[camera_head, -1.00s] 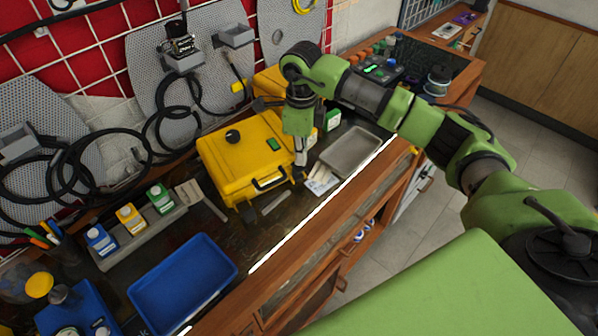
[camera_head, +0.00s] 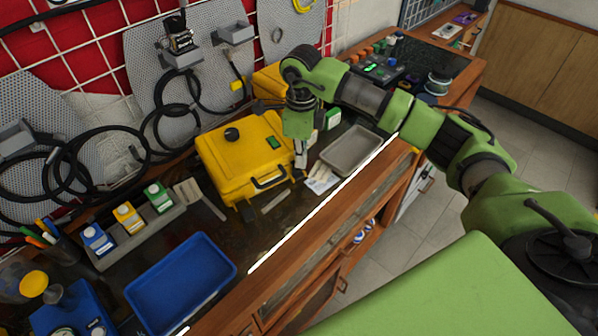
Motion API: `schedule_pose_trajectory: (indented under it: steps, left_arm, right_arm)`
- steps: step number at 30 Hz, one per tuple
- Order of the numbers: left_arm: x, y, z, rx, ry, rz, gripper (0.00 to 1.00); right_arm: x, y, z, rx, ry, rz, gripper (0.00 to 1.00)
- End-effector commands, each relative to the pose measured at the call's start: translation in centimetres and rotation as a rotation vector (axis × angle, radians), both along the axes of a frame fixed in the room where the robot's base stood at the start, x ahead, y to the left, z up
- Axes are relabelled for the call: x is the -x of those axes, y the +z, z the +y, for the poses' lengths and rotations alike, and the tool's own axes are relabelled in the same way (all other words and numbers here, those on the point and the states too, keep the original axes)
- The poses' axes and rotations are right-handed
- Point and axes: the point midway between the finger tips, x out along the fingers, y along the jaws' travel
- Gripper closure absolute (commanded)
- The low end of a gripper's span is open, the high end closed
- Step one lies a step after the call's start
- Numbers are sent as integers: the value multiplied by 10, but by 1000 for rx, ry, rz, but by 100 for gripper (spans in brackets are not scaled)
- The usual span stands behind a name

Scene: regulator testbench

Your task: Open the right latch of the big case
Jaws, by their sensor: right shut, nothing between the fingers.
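The big yellow case (camera_head: 232,160) stands closed on the dark bench top, with its black handle (camera_head: 268,182) on the front side facing the bench edge. A black knob and a small green label are on its lid. My right gripper (camera_head: 300,168) points down at the right front corner of the case, next to where the right latch lies. Its fingers are shut and hold nothing. The right latch itself is hidden or too small to make out, and I cannot tell whether the fingertips touch it. My left gripper is out of view.
A grey metal tray (camera_head: 350,150) and white papers (camera_head: 320,181) lie right of the case. A blue bin (camera_head: 180,283) and a rack of small bottles (camera_head: 130,222) are to the left. A second yellow case (camera_head: 268,82) stands behind. The bench edge (camera_head: 330,205) runs in front.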

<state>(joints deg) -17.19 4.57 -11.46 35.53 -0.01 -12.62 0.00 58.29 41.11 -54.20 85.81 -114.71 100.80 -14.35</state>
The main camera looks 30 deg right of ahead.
Motion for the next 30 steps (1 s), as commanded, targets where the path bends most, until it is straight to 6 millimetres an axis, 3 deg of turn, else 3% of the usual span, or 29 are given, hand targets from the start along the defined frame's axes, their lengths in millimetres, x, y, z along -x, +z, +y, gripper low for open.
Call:
schedule_pose_trajectory:
  steps: [18,30]
  left_arm:
    - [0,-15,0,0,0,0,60]
    - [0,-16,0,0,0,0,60]
  right_arm:
    - [1,-20,1,0,2,5,100]
    - [1,-23,2,0,3,4,100]
